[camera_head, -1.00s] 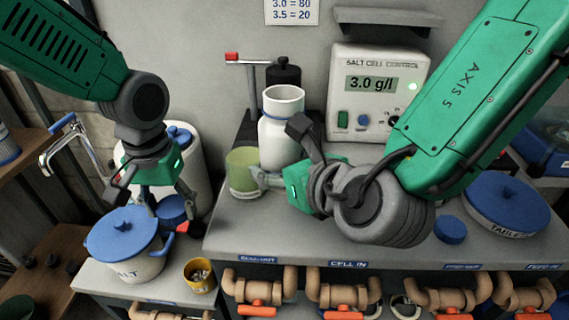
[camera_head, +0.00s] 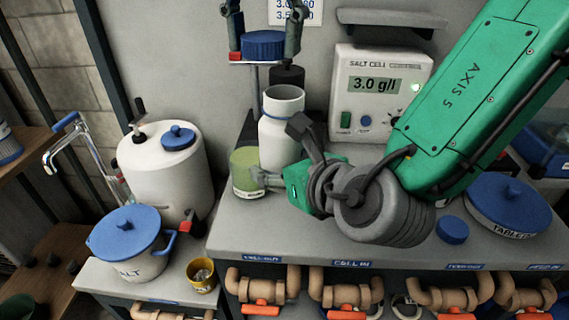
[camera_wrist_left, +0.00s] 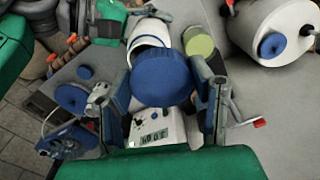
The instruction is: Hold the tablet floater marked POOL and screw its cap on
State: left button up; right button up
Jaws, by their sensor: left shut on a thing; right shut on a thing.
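The white floater bottle (camera_head: 281,143) stands upright on the grey bench, its wide mouth open at the top. No POOL marking is readable. My right gripper (camera_head: 279,160) is shut on its lower part; the contact is partly hidden. The blue ribbed cap (camera_head: 264,45) is held level by my left gripper (camera_head: 264,50), shut on its sides. In the head view the cap shows above the bottle and slightly left, clear of its mouth. In the left wrist view the cap (camera_wrist_left: 162,77) sits between the fingers and overlaps the white bottle (camera_wrist_left: 149,33).
A tablets tub (camera_head: 505,205) and small blue lid (camera_head: 451,230) are at bench right; a salt pot (camera_head: 127,242) is left.

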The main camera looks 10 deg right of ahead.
pick_arm(q)
jog(key=shift+s+d+r, duration=0.15)
jog(key=shift+s+d, duration=0.05)
jog(key=shift+d, duration=0.2)
jog(key=shift+d, duration=0.1)
jog(key=shift+d, duration=0.25)
jog(key=f, duration=0.4)
jog(key=shift+a, duration=0.3)
jog(key=shift+d, duration=0.2)
jog(key=shift+s+d, duration=0.1)
jog(key=shift+d, duration=0.55)
jog(key=shift+a, duration=0.1)
